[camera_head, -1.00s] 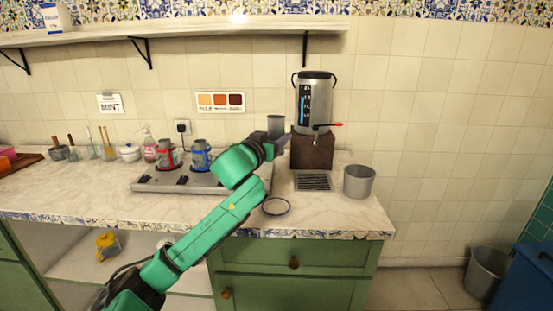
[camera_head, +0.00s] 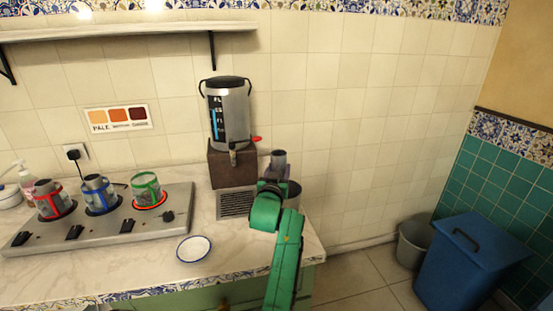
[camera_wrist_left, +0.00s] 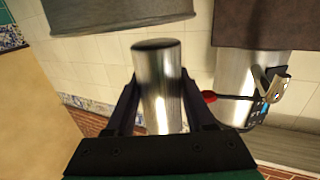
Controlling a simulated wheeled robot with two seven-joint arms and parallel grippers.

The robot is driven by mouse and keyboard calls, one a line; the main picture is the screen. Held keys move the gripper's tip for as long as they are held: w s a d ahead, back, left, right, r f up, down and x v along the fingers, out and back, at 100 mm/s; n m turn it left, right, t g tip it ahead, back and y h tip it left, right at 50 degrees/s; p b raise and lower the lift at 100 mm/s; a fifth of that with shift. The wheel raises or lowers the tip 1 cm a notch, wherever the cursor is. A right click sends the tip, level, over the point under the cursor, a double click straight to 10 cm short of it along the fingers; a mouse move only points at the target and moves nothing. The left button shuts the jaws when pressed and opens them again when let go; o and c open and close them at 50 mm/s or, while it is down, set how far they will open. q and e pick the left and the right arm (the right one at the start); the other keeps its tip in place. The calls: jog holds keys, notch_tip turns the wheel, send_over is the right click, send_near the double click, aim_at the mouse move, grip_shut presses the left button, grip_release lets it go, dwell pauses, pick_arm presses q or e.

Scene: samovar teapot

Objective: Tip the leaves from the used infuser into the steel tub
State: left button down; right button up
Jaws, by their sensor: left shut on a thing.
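My left gripper (camera_head: 276,174) is shut on the used infuser (camera_head: 279,159), a plain grey steel cylinder. In the left wrist view the infuser (camera_wrist_left: 158,85) stands between the two fingers (camera_wrist_left: 160,108), its dark-edged end towards the picture's top. The steel tub (camera_head: 294,190) is on the counter's right end, mostly hidden behind my gripper and arm. In the wrist view, which is upside down, the tub (camera_wrist_left: 118,14) shows just past the infuser, with a gap between them. The leaves are not visible. My right gripper is not in view.
A steel urn (camera_head: 229,112) on a brown base (camera_head: 231,166) stands just left of the gripper, its red-handled tap close by. A drip grate (camera_head: 237,204) and a blue-rimmed saucer (camera_head: 194,249) lie in front. A hotplate (camera_head: 110,228) with three pots is at left.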

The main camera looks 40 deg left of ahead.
pick_arm(q)
jog(key=shift+s+f+b, duration=0.15)
jog(key=shift+f+b, duration=0.2)
jog(key=shift+f, duration=0.1)
jog(key=shift+s+f+b, duration=0.15)
jog(key=shift+f+b, duration=0.15)
jog(key=shift+b, duration=0.1)
jog(key=m+p, duration=0.1)
jog(key=m, duration=0.1)
jog(key=s+a+r+m+p, duration=0.1)
jog(key=m, duration=0.1)
jog(key=a+m+p, duration=0.1)
jog(key=m+p, duration=0.1)
jog(key=shift+s+a+r, duration=0.15)
jog(key=shift+s+r, duration=0.05)
jog(key=shift+r, duration=0.2)
jog(key=r+m+p, duration=0.1)
jog(key=m+p, duration=0.2)
jog(key=r+m+p, duration=0.2)
jog(key=m, duration=0.2)
jog(key=r+m+g+p, duration=0.1)
jog(key=r+m+p, duration=0.1)
jog(key=m+p, duration=0.1)
jog(key=shift+s+a+r+m+y+p, duration=0.2)
jog(key=shift+a+m+y+p, duration=0.1)
jog(key=shift+m, duration=0.3)
jog(key=shift+d+f, duration=0.1)
